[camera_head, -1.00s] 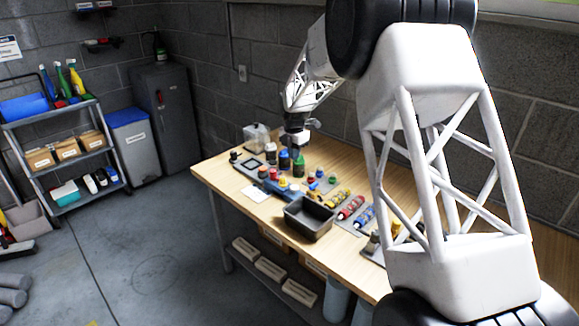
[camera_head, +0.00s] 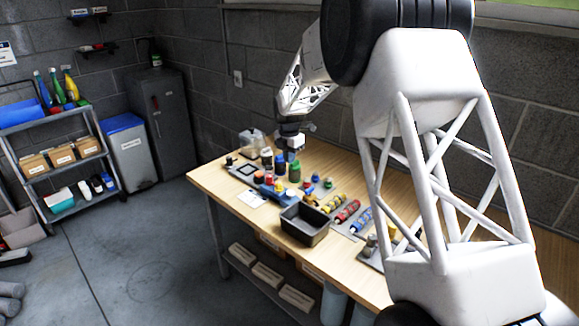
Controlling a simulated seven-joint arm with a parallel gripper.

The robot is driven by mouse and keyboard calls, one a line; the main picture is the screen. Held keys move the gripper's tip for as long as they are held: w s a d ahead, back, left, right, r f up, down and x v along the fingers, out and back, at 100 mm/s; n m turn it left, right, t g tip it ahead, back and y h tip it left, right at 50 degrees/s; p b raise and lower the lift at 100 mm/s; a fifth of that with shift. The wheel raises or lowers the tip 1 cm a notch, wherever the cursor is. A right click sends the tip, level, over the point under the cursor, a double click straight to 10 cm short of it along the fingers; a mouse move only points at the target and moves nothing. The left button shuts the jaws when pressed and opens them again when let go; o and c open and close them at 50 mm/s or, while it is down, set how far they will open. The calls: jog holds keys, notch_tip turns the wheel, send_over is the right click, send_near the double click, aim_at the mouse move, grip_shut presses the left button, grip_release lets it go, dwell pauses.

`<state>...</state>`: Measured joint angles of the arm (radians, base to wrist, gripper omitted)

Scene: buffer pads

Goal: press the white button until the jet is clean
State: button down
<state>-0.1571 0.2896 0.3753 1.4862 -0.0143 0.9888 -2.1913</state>
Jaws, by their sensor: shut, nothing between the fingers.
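My gripper (camera_head: 290,154) points down over the back of the workbench, close above or in front of several small jars. Its fingers are shut with nothing seen between them. Below and left of it is a blue unit (camera_head: 275,189) with small coloured caps or knobs on top. A white button is too small to make out for certain among these parts. The jet cannot be made out, so I cannot tell whether it is clean. I cannot tell whether my gripper touches anything.
The wooden workbench (camera_head: 214,178) also holds a black open bin (camera_head: 304,226), a white card (camera_head: 251,198), a dark-green jar (camera_head: 294,172) and rows of red, yellow and blue parts. A block wall stands close behind.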

aim_at(290, 192)
notch_tip(290, 192, down, 13)
jog(key=shift+d+f, duration=0.1)
jog(key=shift+f, duration=0.1)
dwell(0.5)
jog(key=shift+f, duration=0.95)
jog(key=shift+r, duration=0.1)
notch_tip(290, 192, up, 14)
dwell(0.5)
jog(key=shift+r, duration=0.2)
dwell(0.7)
